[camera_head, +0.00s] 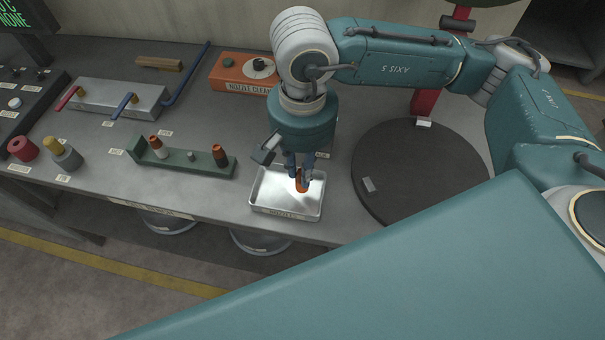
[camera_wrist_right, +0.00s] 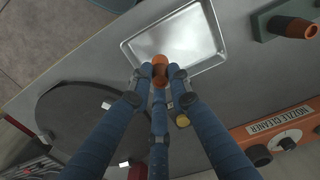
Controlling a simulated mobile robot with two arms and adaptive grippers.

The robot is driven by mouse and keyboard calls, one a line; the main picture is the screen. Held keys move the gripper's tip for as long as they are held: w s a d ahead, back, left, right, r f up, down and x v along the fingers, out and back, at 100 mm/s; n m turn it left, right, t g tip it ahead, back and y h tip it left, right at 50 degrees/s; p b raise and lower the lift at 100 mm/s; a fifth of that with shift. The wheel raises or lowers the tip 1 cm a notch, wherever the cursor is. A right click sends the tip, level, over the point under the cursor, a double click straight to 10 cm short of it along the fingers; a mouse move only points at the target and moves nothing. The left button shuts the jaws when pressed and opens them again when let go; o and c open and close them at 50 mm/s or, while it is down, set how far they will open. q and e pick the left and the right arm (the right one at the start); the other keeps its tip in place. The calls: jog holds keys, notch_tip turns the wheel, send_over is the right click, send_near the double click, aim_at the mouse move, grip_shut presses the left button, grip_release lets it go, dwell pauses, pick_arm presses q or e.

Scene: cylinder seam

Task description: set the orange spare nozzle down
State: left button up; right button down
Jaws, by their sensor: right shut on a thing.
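The orange nozzle (camera_head: 302,184) is in my right gripper (camera_head: 302,176), whose blue fingers are closed around it. It is over the shallow silver tray (camera_head: 270,190) near the table's front edge. I cannot tell whether its lower end touches the tray floor. In the right wrist view the nozzle (camera_wrist_right: 160,70) shows between the fingertips, near the tray's edge (camera_wrist_right: 127,46). The tray (camera_wrist_right: 190,34) looks otherwise empty. My left gripper is in neither view.
A green rack (camera_head: 185,166) with other orange-topped nozzles stands left of the tray. An orange nozzle cleaner box (camera_head: 235,72) is behind. A dark round plate (camera_head: 400,190) lies to the right. A grey block with red and blue handles (camera_head: 118,97) stands further left.

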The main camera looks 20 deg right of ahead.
notch_tip(320, 180, down, 3)
jog(key=shift+s+f+p, duration=0.1)
jog(key=shift+f+p, duration=0.1)
jog(key=shift+p, duration=0.1)
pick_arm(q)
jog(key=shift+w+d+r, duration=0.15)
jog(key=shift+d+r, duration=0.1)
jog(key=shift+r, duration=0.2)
pick_arm(e)
jog(key=shift+f, duration=0.1)
jog(key=shift+f+b, duration=0.2)
jog(key=shift+b, duration=0.1)
jog(key=c, duration=1.6)
grip_release()
jog(key=shift+c, duration=0.2)
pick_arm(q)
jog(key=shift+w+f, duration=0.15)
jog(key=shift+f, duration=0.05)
pick_arm(e)
jog(key=shift+r, duration=0.1)
